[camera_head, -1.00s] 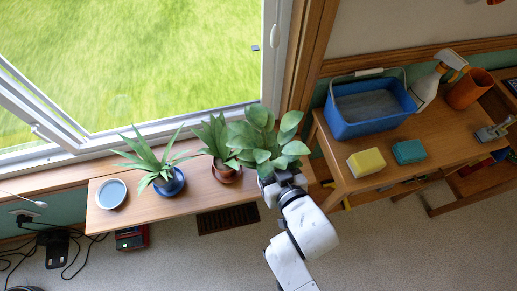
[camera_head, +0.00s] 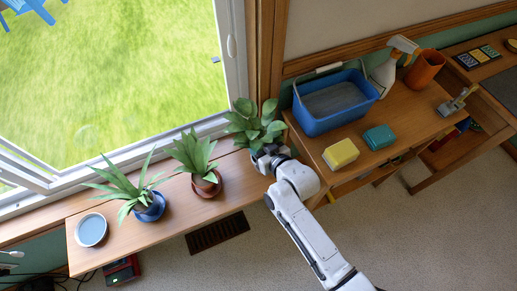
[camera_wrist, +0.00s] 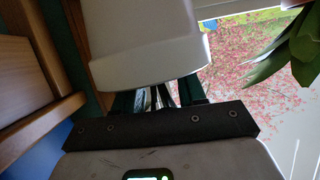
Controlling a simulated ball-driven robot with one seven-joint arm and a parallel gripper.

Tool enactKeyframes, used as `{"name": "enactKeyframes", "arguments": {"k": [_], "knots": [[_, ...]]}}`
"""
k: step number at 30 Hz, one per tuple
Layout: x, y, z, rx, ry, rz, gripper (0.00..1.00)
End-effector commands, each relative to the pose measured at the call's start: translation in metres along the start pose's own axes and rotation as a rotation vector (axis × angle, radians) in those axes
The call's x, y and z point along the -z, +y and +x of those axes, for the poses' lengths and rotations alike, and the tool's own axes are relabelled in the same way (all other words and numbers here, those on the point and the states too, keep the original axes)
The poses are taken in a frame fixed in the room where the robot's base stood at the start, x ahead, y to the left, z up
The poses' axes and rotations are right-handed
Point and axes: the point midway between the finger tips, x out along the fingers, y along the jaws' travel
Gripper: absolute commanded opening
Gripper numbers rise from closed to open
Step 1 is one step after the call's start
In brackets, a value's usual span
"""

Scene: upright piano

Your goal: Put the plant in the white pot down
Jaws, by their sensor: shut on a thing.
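The plant in the white pot (camera_head: 250,124) shows as broad green leaves at the right end of the wooden shelf (camera_head: 216,221), close to the window frame. My gripper (camera_head: 268,157) is at its base and hides the pot in the head view. In the wrist view the white pot (camera_wrist: 145,45) fills the upper middle, and my gripper (camera_wrist: 160,97) is shut on it. I cannot tell whether the pot touches the shelf.
A plant in a brown pot (camera_head: 206,187), a plant in a blue pot (camera_head: 150,210) and a pale blue dish (camera_head: 91,230) stand further left on the shelf. A blue bucket (camera_head: 335,103) and a yellow sponge (camera_head: 341,154) are on the table at right.

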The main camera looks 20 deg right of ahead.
Motion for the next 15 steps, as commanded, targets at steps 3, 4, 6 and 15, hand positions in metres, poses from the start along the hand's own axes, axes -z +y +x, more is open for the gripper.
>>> {"name": "enactKeyframes", "arguments": {"k": [3,4,6,15], "knots": [[-0.018,0.002,0.008,0.000,0.000,0.000,0.00],[-0.021,0.003,0.010,-0.001,0.001,0.000,0.00],[-0.026,0.003,0.012,-0.001,0.001,0.000,0.00],[-0.027,0.003,0.012,-0.001,0.003,0.000,0.00]]}}
